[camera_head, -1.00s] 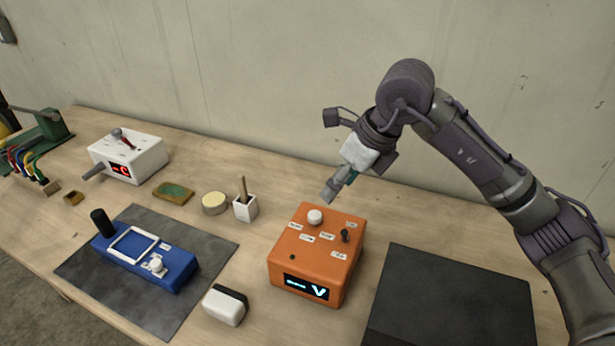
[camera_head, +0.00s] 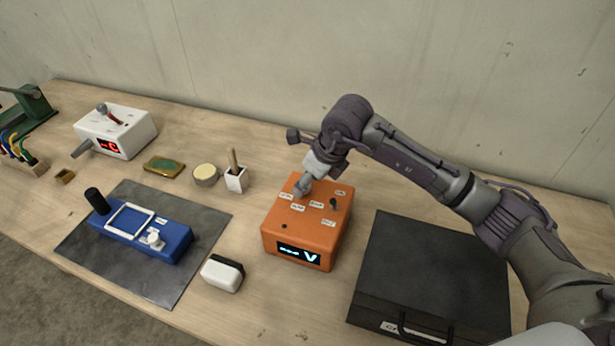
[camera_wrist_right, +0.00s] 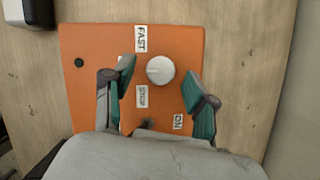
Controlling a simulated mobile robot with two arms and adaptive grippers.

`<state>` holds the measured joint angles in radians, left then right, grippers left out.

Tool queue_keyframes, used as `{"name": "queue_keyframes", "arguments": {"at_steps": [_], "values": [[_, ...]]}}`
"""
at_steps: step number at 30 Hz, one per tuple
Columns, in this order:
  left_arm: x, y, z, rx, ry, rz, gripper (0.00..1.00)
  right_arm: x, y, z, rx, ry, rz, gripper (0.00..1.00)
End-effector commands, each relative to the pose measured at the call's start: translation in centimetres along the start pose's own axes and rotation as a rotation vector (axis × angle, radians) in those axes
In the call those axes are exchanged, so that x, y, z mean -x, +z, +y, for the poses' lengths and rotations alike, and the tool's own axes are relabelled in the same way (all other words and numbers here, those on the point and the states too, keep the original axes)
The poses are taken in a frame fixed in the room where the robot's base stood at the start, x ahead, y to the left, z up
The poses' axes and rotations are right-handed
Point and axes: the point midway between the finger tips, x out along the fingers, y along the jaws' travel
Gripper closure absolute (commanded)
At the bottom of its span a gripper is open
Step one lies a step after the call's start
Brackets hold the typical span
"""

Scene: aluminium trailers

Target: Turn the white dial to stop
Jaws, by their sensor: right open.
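The white dial (camera_wrist_right: 160,70) sits on top of the orange box (camera_head: 277,238). In the right wrist view it stands between the two open fingers of my right gripper (camera_wrist_right: 161,93), with a gap on each side. A FAST label (camera_wrist_right: 140,39) and a STOP label (camera_wrist_right: 142,96) lie to the left of the dial. An ON label (camera_wrist_right: 178,122) is near the right finger. In the head view my right gripper (camera_head: 302,188) is over the box's back left part and hides the dial. My left gripper is not in view.
A black case (camera_head: 430,265) stands right of the box. A black-and-white eraser (camera_head: 222,273) and a blue device (camera_head: 165,240) on a dark mat (camera_head: 205,240) lie to the left. A white cup (camera_head: 236,180) and a round tin (camera_head: 206,174) stand behind left.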

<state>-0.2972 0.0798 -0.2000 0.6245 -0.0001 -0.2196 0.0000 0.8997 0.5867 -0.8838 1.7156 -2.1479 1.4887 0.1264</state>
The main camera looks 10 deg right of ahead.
Motion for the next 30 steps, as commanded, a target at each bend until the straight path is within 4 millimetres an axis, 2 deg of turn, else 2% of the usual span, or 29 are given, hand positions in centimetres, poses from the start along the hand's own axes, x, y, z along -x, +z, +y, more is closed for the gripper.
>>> {"name": "queue_keyframes", "arguments": {"at_steps": [11, 21, 30], "values": [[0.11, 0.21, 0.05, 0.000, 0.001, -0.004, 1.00, -0.59, -0.01, 0.01, 0.001, 0.000, 0.000, 0.45], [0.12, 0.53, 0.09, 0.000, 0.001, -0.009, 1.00, -0.55, -0.01, 0.00, 0.001, 0.000, 0.000, 1.00], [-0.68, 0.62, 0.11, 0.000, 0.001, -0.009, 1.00, -0.74, -0.09, -0.10, 0.033, 0.012, 0.000, 1.00]]}}
